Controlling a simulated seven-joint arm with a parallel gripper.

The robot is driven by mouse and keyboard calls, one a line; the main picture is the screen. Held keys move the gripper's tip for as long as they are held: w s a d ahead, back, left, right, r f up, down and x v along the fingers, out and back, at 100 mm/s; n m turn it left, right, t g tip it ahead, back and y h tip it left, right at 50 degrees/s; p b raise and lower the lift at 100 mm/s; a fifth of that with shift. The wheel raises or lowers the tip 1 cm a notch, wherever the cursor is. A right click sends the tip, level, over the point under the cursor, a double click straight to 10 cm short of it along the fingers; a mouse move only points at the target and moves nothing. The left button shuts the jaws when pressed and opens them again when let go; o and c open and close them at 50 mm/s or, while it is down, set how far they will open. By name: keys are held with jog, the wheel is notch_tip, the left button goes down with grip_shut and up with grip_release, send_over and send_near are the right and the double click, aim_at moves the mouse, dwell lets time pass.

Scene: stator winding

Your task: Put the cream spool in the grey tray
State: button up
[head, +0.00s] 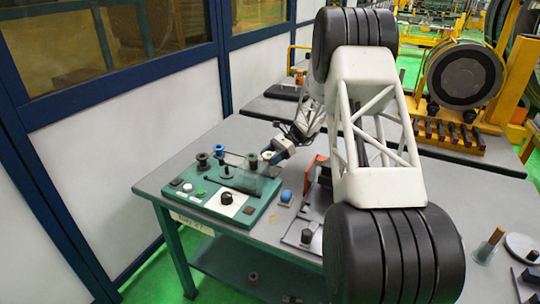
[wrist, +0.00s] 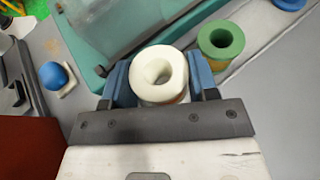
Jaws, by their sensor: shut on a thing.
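The cream spool (wrist: 148,92) sits between the two blue fingers of my gripper (wrist: 160,82) in the wrist view, its open end facing the camera. My gripper is shut on it. In the head view my gripper (head: 272,154) is at the right end of the green winding machine, and the spool is too small there to make out clearly. A flat grey piece (head: 292,238), likely the grey tray, lies at the table's front edge, right of the machine. My arm hides part of it, and my gripper is well behind it.
A green spool (wrist: 220,44) stands close to the right of my gripper. The green machine base (head: 215,200) carries a clear cover. A blue ball on a pale base (head: 286,196) and an orange-red panel (head: 312,174) are nearby.

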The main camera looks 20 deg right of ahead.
jog(key=shift+f, duration=1.35)
dwell(1.1)
dwell(0.4)
jog(key=o, duration=1.2)
jog(key=shift+c, duration=0.2)
jog(key=shift+r, duration=0.1)
notch_tip(320, 180, up, 7)
dwell(0.6)
dwell(0.5)
